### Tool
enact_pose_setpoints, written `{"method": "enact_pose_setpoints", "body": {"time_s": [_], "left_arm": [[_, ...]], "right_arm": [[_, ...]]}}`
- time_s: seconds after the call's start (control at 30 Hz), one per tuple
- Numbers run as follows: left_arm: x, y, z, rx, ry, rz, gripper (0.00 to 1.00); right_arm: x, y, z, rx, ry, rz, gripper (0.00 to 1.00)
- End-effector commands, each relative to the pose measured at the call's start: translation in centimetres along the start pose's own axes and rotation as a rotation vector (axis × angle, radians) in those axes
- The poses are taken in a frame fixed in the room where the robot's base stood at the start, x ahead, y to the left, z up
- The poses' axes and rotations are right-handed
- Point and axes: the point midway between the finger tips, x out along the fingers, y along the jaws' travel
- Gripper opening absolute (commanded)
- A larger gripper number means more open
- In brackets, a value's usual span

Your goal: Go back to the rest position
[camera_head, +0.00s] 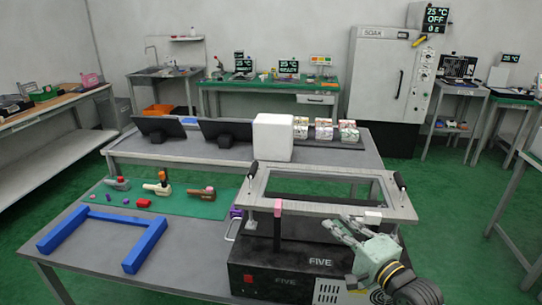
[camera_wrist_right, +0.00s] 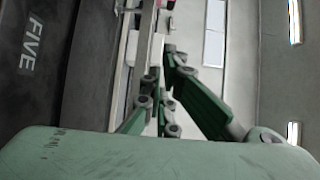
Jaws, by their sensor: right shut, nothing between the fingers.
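My right gripper (camera_head: 340,226) comes in from the lower right in the head view. Its grey-green fingers point left and are shut, with nothing between them. In the right wrist view the green fingers (camera_wrist_right: 165,75) reach up past the dark box (camera_wrist_right: 40,60) marked FIVE. Whether the gripper touches the fixture cannot be told. My left gripper is not in view.
The black box (camera_head: 270,281) marked FIVE stands below the fixture. A pink-topped upright lever (camera_head: 278,225) rises before it, and black handles (camera_head: 252,170) stand at the frame's sides. A blue U-shaped piece (camera_head: 95,220) and a green mat (camera_head: 215,208) with small parts lie left.

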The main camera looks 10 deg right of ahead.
Motion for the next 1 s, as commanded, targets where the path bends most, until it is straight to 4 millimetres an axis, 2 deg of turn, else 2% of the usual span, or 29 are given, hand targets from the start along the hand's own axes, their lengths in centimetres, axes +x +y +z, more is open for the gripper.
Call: {"method": "enact_pose_setpoints", "body": {"time_s": [0.07,0.13,0.23,0.3,0.4,0.5,0.7,1.0], "left_arm": [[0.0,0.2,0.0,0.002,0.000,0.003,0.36],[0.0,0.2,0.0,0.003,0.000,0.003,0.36],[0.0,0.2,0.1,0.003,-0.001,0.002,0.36],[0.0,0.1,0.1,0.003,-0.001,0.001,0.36],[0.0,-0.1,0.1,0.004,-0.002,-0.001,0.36],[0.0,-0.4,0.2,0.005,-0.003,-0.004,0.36],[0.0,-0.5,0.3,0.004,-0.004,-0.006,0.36],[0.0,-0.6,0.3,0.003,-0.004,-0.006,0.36]], "right_arm": [[-0.4,1.4,1.2,-0.045,-0.011,0.043,0.00],[-1.2,3.7,3.0,-0.135,-0.033,0.118,0.00],[-3.7,8.1,6.5,-0.338,-0.093,0.276,0.00],[-6.2,11.3,8.9,-0.508,-0.157,0.401,0.00],[-10.5,15.0,11.6,-0.737,-0.271,0.570,0.00],[-14.7,17.4,13.2,-0.917,-0.389,0.708,0.00],[-21.4,19.6,14.8,-1.129,-0.599,0.893,0.00],[-29.6,20.7,16.1,-1.282,-0.886,1.070,0.00]]}}
